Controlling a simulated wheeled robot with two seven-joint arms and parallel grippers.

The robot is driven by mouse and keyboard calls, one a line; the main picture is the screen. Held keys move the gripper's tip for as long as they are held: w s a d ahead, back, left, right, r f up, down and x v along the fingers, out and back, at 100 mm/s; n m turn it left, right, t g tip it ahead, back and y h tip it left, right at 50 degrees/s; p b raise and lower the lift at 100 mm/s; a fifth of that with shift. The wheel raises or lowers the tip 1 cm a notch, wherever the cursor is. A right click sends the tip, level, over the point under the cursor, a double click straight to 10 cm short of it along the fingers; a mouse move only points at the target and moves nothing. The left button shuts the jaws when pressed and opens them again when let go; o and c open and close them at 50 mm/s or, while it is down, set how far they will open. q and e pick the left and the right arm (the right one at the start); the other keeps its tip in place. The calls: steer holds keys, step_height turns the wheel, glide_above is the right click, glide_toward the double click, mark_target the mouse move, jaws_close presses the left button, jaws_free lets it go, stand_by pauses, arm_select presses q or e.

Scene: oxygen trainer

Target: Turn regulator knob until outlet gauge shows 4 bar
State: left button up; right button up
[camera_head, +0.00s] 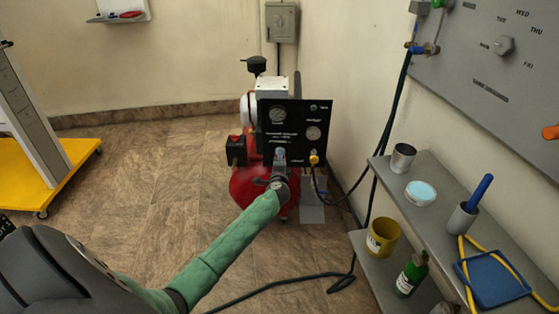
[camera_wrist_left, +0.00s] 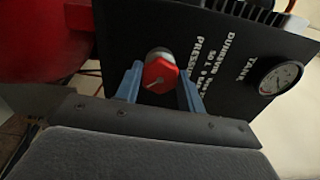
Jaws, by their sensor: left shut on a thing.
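The regulator knob (camera_wrist_left: 160,76) is a red hexagonal cap on a pale collar, low on the black panel (camera_head: 268,138). My left gripper (camera_head: 280,160) reaches the panel's lower part; in the left wrist view its blue fingers (camera_wrist_left: 160,90) stand on both sides of the knob, shut on it. The upper left gauge (camera_head: 277,114) shows in the wrist view as the gauge marked TANK (camera_wrist_left: 279,77). A second gauge (camera_head: 313,132), at the panel's right, seems to be the outlet gauge. Its needle is too small to read, and it is out of the wrist view. My right gripper is not in view.
The panel is on a red compressor (camera_head: 250,189) standing on the floor. A yellow fitting (camera_head: 314,160) joins a dark hose (camera_head: 344,277) that runs across the floor. A grey shelf (camera_head: 447,205) with cups and a bottle stands at right. A yellow-based cart (camera_head: 70,165) stands left.

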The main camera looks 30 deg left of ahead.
arm_select(q)
steer(key=shift+d+f, duration=0.1)
steer(key=o, duration=1)
steer(key=shift+c, duration=0.2)
steer(key=v, duration=0.8)
steer(key=shift+w, duration=0.1)
